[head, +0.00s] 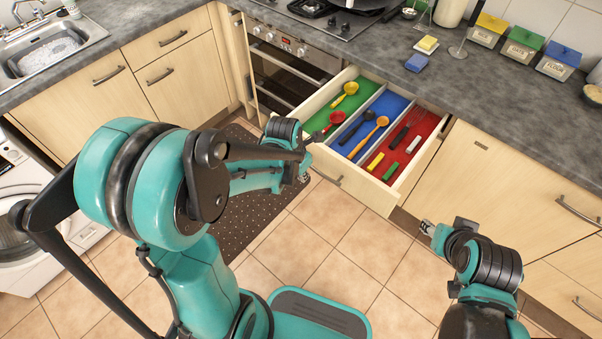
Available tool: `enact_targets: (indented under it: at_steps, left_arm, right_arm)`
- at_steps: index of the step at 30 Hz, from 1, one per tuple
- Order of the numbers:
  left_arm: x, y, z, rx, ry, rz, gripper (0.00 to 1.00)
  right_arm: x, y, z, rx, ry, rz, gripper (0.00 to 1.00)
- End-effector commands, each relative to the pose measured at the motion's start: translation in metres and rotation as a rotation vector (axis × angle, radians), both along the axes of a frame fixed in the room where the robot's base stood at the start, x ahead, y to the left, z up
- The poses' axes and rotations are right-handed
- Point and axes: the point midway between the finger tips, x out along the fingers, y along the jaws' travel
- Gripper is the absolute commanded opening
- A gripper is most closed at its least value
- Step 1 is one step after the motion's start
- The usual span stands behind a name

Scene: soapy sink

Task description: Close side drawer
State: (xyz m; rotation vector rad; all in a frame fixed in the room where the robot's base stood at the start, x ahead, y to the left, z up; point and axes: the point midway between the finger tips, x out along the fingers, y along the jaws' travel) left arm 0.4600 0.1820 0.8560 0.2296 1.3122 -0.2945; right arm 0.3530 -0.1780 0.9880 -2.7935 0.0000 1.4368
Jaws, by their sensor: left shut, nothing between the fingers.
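The side drawer (352,187) stands pulled open in the middle of the head view, below the counter. Its inside has green, blue and red compartments holding ladles, spoons, a dark fork and small coloured items. A bar handle (326,178) is on its front panel. My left gripper (304,162) is shut and empty, close to the left end of the drawer front; whether it touches the front I cannot tell. My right gripper (427,228) is right of the drawer's front corner, low and apart from it; its finger opening is too small to tell.
An oven (285,68) is left of the drawer, and closed cabinets (495,180) are to the right. The counter (440,82) carries labelled canisters (522,45) and sponges (416,62). A dark dotted mat (240,225) lies on the tiled floor, which is clear before the drawer.

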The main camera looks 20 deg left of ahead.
Motion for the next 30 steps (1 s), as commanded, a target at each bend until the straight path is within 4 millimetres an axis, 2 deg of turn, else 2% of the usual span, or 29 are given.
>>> enact_targets:
  at_steps: [1,5,9,15,30]
  left_arm:
    - [0.003,-0.001,-0.016,0.000,0.000,-0.001,0.00]
    - [0.009,-0.003,-0.042,0.000,0.000,-0.002,0.00]
    - [0.029,-0.011,-0.039,0.000,0.000,-0.002,0.00]
    - [0.044,-0.016,-0.038,0.000,0.000,-0.002,0.00]
    - [0.049,-0.014,-0.036,0.000,-0.001,-0.001,0.00]
  right_arm:
    - [0.000,0.000,-0.011,0.000,0.000,0.000,0.40]
    - [0.000,0.000,-0.023,0.000,0.000,0.000,0.40]
    - [0.000,0.000,-0.028,0.000,0.000,0.000,0.40]
    - [0.000,0.000,-0.032,0.000,0.000,0.000,0.40]
    - [0.000,0.000,-0.032,0.000,0.000,0.000,0.40]
